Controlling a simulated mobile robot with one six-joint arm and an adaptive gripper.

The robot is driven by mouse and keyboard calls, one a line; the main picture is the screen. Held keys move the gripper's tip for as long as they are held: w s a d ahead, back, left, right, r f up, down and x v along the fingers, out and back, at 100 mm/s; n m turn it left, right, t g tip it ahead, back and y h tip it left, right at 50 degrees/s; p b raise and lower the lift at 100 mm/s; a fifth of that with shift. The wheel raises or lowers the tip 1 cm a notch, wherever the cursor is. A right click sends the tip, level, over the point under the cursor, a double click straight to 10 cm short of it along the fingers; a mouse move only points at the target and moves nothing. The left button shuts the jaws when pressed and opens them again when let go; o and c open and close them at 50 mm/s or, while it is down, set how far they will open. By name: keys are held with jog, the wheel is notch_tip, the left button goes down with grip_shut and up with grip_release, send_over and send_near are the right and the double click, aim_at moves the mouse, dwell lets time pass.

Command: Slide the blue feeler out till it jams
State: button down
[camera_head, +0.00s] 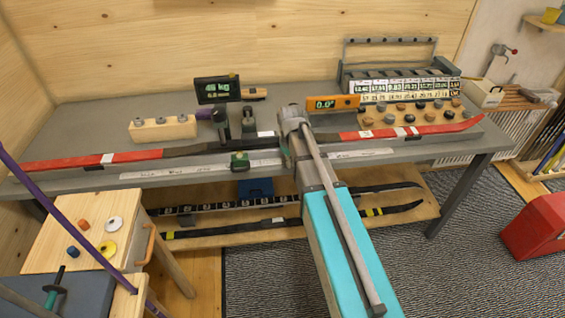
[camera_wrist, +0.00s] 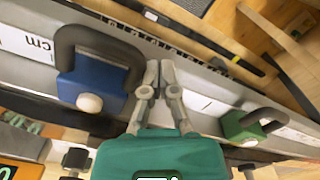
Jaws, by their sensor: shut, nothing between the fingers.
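The blue feeler (camera_wrist: 92,82) is a blue block with a dark curved handle and a pale round knob, on the grey bar with a white cm scale (camera_wrist: 38,45). It is at the left in the wrist view; in the head view my arm seems to hide it. My gripper (camera_wrist: 160,64) is shut and empty, its fingertips close to the right of the feeler's handle; I cannot tell whether they touch. A green feeler (camera_wrist: 243,126) sits on the same bar to the right, and also shows in the head view (camera_head: 239,160).
A long red and black ski (camera_head: 120,158) lies along the bench. A dark display (camera_head: 217,90), an orange level (camera_head: 333,103) and a wooden block with knobs (camera_head: 163,127) stand behind. More skis (camera_head: 270,232) lie on the shelf below. A wooden stool (camera_head: 90,205) is front left.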

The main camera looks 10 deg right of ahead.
jog(key=shift+d, duration=5.9)
notch_tip(320, 180, up, 8)
jog(key=a+p, duration=0.2)
jog(key=p, duration=0.6)
jog(key=shift+s, duration=0.15)
jog(key=s+a+m, duration=0.2)
jog(key=s+a, duration=0.2)
jog(key=s, duration=0.3)
jog(key=s+a+m, duration=0.3)
jog(key=s+a, duration=0.1)
jog(key=s, duration=0.4)
jog(key=shift+m, duration=0.3)
